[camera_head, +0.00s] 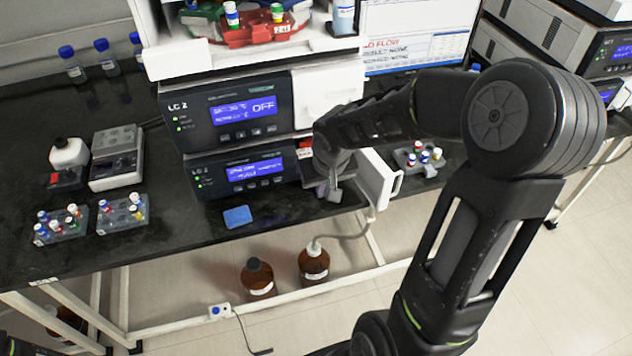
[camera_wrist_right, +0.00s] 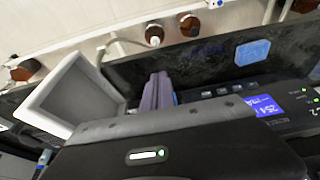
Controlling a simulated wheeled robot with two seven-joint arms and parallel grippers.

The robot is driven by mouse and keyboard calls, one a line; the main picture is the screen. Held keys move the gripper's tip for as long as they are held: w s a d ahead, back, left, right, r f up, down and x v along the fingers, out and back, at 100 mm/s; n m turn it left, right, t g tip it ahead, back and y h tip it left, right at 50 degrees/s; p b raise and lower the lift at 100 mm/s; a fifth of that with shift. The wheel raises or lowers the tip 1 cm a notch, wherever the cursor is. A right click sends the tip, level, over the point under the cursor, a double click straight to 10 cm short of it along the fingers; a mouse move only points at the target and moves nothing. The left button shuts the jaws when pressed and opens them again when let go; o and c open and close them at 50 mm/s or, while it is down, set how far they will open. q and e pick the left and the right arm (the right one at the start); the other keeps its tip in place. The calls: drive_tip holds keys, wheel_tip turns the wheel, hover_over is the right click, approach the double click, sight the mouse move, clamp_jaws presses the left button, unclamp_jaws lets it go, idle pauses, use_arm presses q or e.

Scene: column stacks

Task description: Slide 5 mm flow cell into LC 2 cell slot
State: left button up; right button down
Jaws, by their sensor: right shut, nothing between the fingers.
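The LC 2 stack stands on the dark bench, and its lower unit (camera_head: 205,179) has a lit blue screen. My right gripper (camera_head: 330,191) is at the right end of this unit's front, beside an open white door (camera_head: 381,182). In the right wrist view the gripper fingers (camera_wrist_right: 157,92) are together and empty, next to the hollow inside of the open door (camera_wrist_right: 72,97). The cell slot is hidden behind my gripper and wrist. I cannot make out the 5 mm flow cell in either view.
A blue square pad (camera_head: 237,216) lies on the bench in front of the stack. Vial racks stand at left (camera_head: 62,224) and right (camera_head: 420,160). Brown bottles (camera_head: 257,280) stand below the bench edge, with a tube rising near the door.

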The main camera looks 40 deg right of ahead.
sight(300, 153)
drive_tip(key=w+f, duration=0.2)
drive_tip(key=w+d+f+p, duration=0.1)
drive_tip(key=w, duration=0.1)
drive_tip(key=shift+d+f, duration=0.2)
drive_tip(key=shift+f, duration=0.2)
drive_tip(key=shift+w+d, duration=0.15)
drive_tip(key=shift+w, duration=0.3)
drive_tip(key=shift+f, duration=0.1)
drive_tip(key=shift+w, duration=0.1)
drive_tip(key=shift+w+d, duration=0.25)
drive_tip(key=shift+w, duration=0.35)
drive_tip(key=shift+w+d, duration=0.2)
drive_tip(key=shift+w, duration=0.4)
